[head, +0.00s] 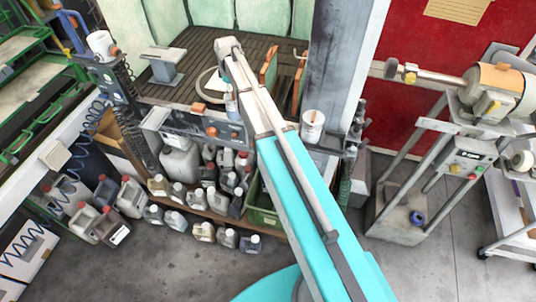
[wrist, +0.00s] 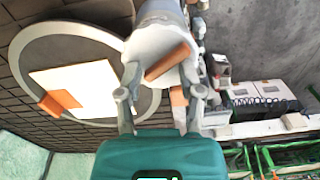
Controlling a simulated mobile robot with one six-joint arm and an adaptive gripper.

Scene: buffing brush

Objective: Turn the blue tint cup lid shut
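I cannot pick out the blue tint cup or its lid with certainty. In the head view a small pale bluish container (head: 231,108) shows at the front edge of the bench, partly behind my arm. My gripper (wrist: 160,88) shows in the wrist view with its two fingers spread apart. A white rounded thing (wrist: 150,45) lies between and beyond the fingertips, with an orange-brown block (wrist: 167,62) in front of it. I see no clear grip on either. In the head view my arm hides the gripper.
The slatted bench (head: 195,62) carries a grey stand (head: 165,65) and orange-brown blocks (head: 269,68). A white mug (head: 312,126) stands right of my arm, another (head: 101,45) at left. Several jugs (head: 180,160) crowd below. A buffing machine (head: 492,90) stands at right. Floor is clear in front.

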